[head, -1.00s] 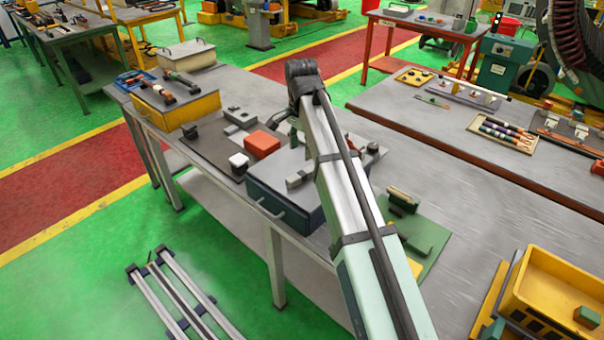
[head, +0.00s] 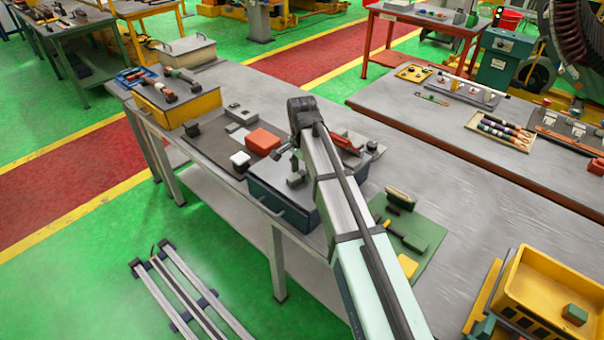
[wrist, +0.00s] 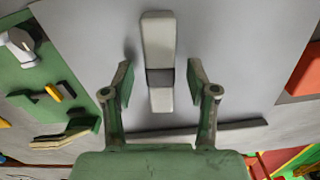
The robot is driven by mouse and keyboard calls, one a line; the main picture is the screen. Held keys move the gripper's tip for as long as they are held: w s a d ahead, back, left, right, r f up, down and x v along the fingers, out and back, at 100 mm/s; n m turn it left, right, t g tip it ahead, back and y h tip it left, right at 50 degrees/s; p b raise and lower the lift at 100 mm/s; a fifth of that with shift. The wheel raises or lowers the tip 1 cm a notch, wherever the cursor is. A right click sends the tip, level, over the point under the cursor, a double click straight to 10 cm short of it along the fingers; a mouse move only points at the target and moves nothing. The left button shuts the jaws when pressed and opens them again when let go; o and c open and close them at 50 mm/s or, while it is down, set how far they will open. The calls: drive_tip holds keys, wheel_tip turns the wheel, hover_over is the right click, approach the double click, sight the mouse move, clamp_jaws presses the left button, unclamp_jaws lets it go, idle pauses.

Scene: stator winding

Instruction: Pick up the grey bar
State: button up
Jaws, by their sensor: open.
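The grey bar (wrist: 158,45) is a pale, narrow block with a darker band (wrist: 160,77) near its near end. In the wrist view it lies lengthwise on a flat grey top. My gripper (wrist: 159,76) is open, with one finger on each side of the bar's near part. Gaps show between the fingers and the bar, and their height above it is hard to judge. In the head view a small grey piece (head: 296,180), which looks like the bar, sits on the dark blue box (head: 268,198). My arm hides part of the box top there.
A red block (head: 263,141) and a white block (head: 240,159) lie left of the box. A green mat (head: 429,236) with tools lies to the right. A dark strip (wrist: 205,130) crosses below the bar in the wrist view. Bare tabletop lies beyond the mat.

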clamp_jaws()
idle(0.4)
